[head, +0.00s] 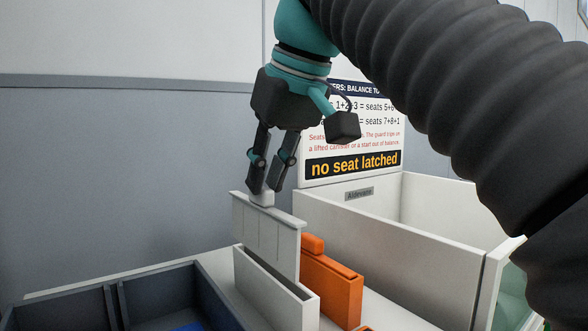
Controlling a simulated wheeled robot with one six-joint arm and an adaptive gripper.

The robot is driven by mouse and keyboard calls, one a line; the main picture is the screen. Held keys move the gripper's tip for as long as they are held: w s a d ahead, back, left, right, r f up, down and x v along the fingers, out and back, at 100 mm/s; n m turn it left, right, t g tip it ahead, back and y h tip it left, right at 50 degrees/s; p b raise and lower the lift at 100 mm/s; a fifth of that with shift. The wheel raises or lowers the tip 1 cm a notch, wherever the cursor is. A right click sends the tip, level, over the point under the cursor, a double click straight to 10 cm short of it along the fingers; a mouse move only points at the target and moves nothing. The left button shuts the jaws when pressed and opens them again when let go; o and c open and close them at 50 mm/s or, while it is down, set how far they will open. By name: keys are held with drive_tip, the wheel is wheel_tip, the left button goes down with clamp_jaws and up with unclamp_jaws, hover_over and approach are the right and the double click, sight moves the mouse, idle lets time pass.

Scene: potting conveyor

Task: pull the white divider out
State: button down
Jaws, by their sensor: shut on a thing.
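The white divider (268,235) is a thin upright panel with a ridged face and a small knob on its top edge. My gripper (262,193) points down from above and its two fingers are shut on that knob. Most of the panel shows above a narrow, open-topped white holder (277,296). The panel's lower edge is at the holder's mouth; I cannot tell whether it is still inside or just clear.
An orange block-like piece (332,284) stands close to the right of the holder. A large white bin (400,250) is behind it, below a sign (352,160) reading "no seat latched". A dark blue-grey crate (112,302) is at front left. A grey wall stands behind.

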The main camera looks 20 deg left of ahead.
drive_tip(key=shift+w+d+r+p, duration=0.25)
drive_tip(key=shift+r+p, duration=0.15)
drive_tip(key=shift+r, duration=0.2)
drive_tip(key=shift+s+r+p, duration=0.1)
drive_tip(key=shift+r+p, duration=0.55)
drive_tip(key=shift+r, duration=0.15)
